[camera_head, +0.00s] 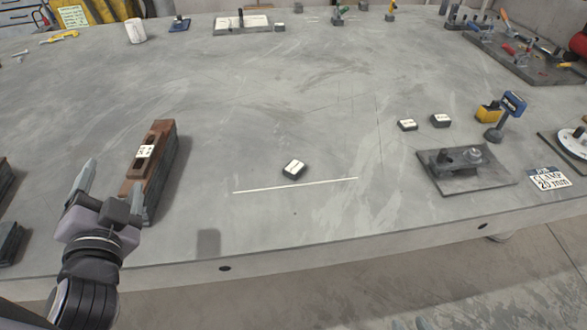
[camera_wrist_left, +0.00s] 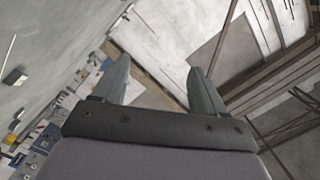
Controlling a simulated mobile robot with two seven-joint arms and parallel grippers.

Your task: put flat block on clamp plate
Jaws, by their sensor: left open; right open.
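A small dark block with a white label (camera_head: 294,168) lies alone near the middle front of the table, just behind a white line. Two similar labelled blocks (camera_head: 407,125) (camera_head: 440,120) lie at the right; I cannot tell which is the flat one. A dark plate with a clamp-like fitting (camera_head: 436,180) lies at the right front, beside a sign reading CLAMP 20 mm (camera_head: 548,178). My left gripper (camera_head: 112,182) is open and empty at the left front, apart from the blocks. Its spread fingers also show in the left wrist view (camera_wrist_left: 158,65). My right gripper is not in view.
A long brown and dark fixture (camera_head: 166,160) stands just right of my left gripper. A yellow and blue device on a stand (camera_head: 512,103) is behind the plate. A round fixture (camera_head: 575,142) stands at the right edge. The table's middle (camera_head: 270,100) is clear.

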